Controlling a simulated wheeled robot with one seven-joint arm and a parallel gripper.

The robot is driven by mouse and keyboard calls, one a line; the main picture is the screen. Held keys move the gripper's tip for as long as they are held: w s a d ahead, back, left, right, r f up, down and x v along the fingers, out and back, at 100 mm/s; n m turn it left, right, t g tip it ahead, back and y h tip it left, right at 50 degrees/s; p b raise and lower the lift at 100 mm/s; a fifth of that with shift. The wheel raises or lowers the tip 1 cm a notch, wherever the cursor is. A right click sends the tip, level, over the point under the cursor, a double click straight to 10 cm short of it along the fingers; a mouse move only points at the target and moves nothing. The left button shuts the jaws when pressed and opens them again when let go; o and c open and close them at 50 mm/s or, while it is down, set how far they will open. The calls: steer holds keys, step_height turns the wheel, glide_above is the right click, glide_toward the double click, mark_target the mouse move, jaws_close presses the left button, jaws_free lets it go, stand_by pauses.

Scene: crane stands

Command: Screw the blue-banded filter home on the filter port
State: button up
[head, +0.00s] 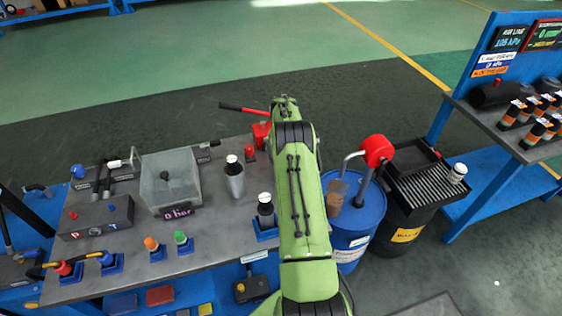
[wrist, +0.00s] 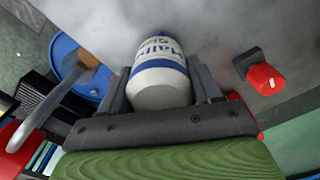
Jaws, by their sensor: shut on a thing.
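The blue-banded filter (wrist: 162,72) is a white canister with blue bands and blue lettering, in the middle of the wrist view. My gripper (wrist: 160,66) is shut on it, with a dark finger on either side. The grey bench top lies beyond the filter. The filter's far end is out of sight, so I cannot tell whether it touches anything. The filter port is not visible in either view. In the head view my green arm covers the gripper and the held filter.
The bench (head: 215,220) carries a clear tank (head: 168,182), a grey bottle (head: 234,182) and a dark bottle (head: 266,206). A blue drum (head: 358,222) with a pump and a black drum (head: 402,228) stand right of my arm.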

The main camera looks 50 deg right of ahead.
steer(key=shift+r+p, duration=0.95)
steer(key=shift+r, duration=0.9)
